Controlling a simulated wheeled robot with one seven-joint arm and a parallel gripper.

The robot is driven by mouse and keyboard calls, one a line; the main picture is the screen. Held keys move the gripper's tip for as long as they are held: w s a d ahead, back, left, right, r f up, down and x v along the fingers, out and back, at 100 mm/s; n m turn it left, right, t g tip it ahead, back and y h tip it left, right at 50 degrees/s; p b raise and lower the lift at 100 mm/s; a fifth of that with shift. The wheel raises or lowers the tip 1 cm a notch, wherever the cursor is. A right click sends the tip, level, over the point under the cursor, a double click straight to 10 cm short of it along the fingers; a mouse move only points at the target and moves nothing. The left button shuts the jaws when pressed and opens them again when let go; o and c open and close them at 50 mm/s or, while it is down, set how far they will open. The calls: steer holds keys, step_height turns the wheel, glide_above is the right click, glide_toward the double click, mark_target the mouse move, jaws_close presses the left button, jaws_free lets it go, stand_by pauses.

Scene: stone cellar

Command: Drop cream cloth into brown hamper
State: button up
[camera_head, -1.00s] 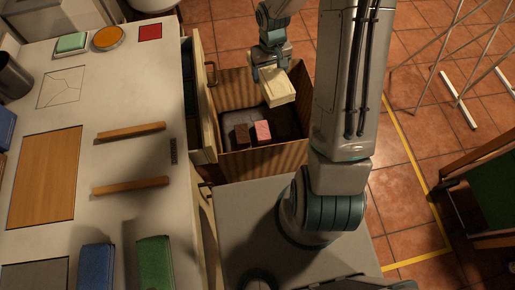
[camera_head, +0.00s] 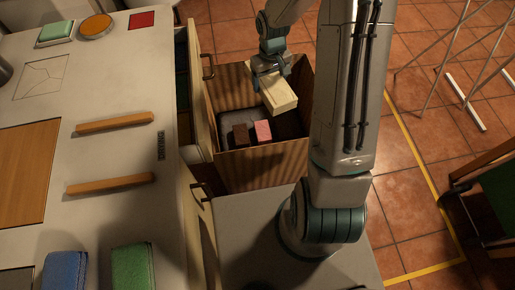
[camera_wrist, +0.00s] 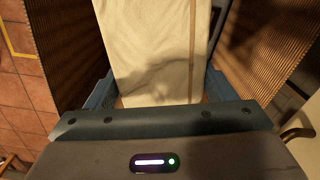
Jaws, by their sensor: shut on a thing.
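The cream cloth (camera_head: 279,95) is a folded pale block held in my gripper (camera_head: 270,72), which is shut on it. The cloth is over the opening of the brown hamper (camera_head: 262,165), a ribbed open-topped box. In the wrist view the cloth (camera_wrist: 158,45) fills the middle between the fingers, with hamper walls (camera_wrist: 75,50) on both sides. Inside the hamper a brown block (camera_head: 241,134) and a pink block (camera_head: 263,131) lie near the front wall. The cloth and my arm hide part of the hamper's inside.
A pale counter (camera_head: 110,95) with two wooden bars (camera_head: 115,122) stands at left, with blue (camera_head: 64,271) and green (camera_head: 133,266) folded cloths at its front. Open drawers with handles (camera_head: 207,66) sit beside the hamper. A rack (camera_head: 465,100) and green chair (camera_head: 490,200) stand right.

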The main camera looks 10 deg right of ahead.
steer(key=shift+f+b, duration=1.6)
steer(key=shift+f, duration=0.8)
steer(key=o, duration=1.2)
step_height(320, 180, up, 14)
steer(key=p, duration=0.3)
